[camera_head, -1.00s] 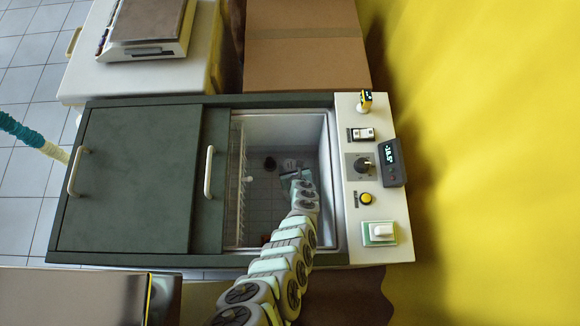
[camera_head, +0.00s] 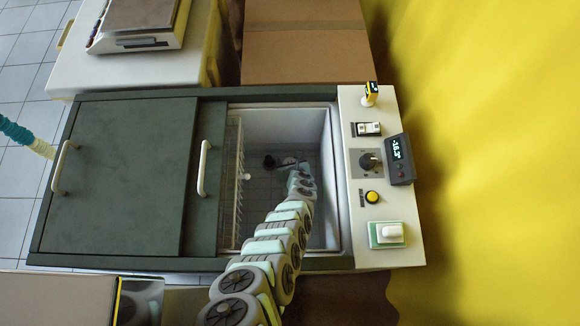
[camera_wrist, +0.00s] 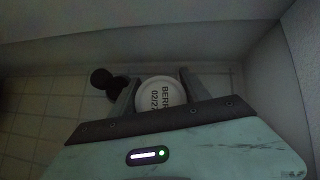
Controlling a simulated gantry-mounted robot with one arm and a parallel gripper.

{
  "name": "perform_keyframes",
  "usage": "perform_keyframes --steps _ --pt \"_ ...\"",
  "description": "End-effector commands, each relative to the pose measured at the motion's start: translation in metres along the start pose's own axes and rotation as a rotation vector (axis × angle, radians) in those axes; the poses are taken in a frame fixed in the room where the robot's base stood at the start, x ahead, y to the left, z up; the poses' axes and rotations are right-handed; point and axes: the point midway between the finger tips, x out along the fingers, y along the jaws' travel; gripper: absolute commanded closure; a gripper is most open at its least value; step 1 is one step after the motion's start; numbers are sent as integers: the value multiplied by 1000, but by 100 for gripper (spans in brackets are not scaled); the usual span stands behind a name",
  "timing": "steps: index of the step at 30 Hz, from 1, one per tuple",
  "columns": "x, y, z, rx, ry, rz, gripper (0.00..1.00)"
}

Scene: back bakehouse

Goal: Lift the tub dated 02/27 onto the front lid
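A small round tub with a white lid (camera_wrist: 158,92) stands upright low in the freezer well in the wrist view. Its lid reads "BERR…" and a date starting 02/2; the last digit is not clear. My gripper (camera_wrist: 158,88) has one finger on each side of this tub; whether they press on it I cannot tell. In the head view my gripper (camera_head: 300,165) is down inside the open well, and the tub is not clearly visible. Two dark green lid panels with white handles, a wide one (camera_head: 125,180) and a narrower one (camera_head: 208,205), cover the left of the freezer; which is the front lid is unclear.
Dark round objects (camera_wrist: 102,78) lie left of the tub. A white wire rack (camera_head: 235,190) lines the well's left side, and pale well walls (camera_head: 325,150) surround my arm. A control panel (camera_head: 372,225) borders the right. The wide lid is bare.

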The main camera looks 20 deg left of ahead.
Motion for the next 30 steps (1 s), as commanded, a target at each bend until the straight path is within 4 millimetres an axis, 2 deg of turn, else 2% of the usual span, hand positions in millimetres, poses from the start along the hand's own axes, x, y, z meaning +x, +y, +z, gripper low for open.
perform_keyframes --steps 2,12,23,30 --pt "0 0 0 0 0 0 63" --pt "0 0 0 0 0 0 91" --pt "-4 0 3 0 -1 0 91" --pt "-23 -3 20 2 0 -3 91"
